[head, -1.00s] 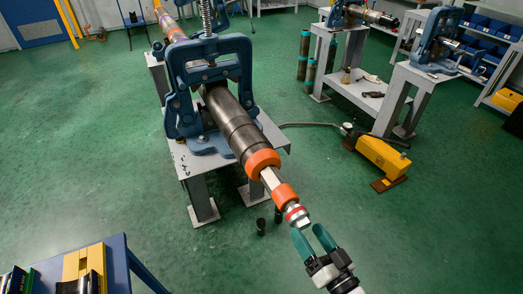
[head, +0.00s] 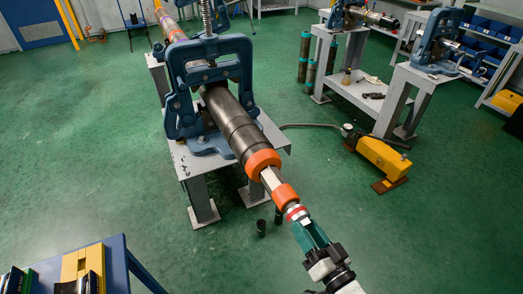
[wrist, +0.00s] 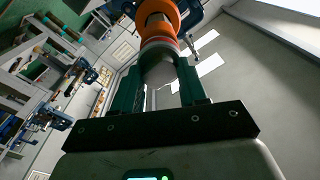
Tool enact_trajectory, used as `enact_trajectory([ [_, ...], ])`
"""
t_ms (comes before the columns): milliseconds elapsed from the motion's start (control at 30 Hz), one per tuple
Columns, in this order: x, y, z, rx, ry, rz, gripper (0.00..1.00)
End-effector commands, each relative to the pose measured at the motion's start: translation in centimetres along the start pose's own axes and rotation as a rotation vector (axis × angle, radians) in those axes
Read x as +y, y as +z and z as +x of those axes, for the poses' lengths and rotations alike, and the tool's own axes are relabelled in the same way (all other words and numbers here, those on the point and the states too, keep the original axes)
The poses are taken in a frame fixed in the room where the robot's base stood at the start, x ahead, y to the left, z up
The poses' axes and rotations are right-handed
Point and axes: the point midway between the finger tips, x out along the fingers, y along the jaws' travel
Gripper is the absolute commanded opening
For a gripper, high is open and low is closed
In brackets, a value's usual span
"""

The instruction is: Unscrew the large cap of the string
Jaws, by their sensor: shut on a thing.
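The string (head: 236,130) is a long dark pipe, clamped in the blue vise (head: 208,75) and sloping toward me. Near its front sit a large orange ring (head: 262,162), a bare metal length (head: 271,179), a smaller orange collar (head: 285,195) and a metal end piece (head: 294,212) with a red band. I cannot tell which part is the large cap. My gripper (head: 306,231), with green fingers, is shut on the metal end piece, in line with the string. In the wrist view the fingers flank the grey end piece (wrist: 158,68), just below the red and orange bands.
The vise stands on a grey metal stand (head: 197,168). A yellow foot pump (head: 383,156) with a hose lies on the floor at right. A blue table (head: 118,262) with yellow blocks is at lower left. More vises stand at back right.

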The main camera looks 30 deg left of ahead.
Motion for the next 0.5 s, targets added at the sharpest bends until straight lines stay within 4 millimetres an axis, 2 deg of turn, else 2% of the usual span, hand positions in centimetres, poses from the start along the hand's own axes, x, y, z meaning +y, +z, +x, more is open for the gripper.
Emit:
enact_trajectory([
  [33,0.01,0.0,-0.01,0.0,0.0,0.0,0.29],
  [233,0.02,0.0,-0.01,0.0,0.001,0.0,0.1],
  [500,0.25,0.37,-0.02,0.0,-0.004,-0.085,0.1],
])
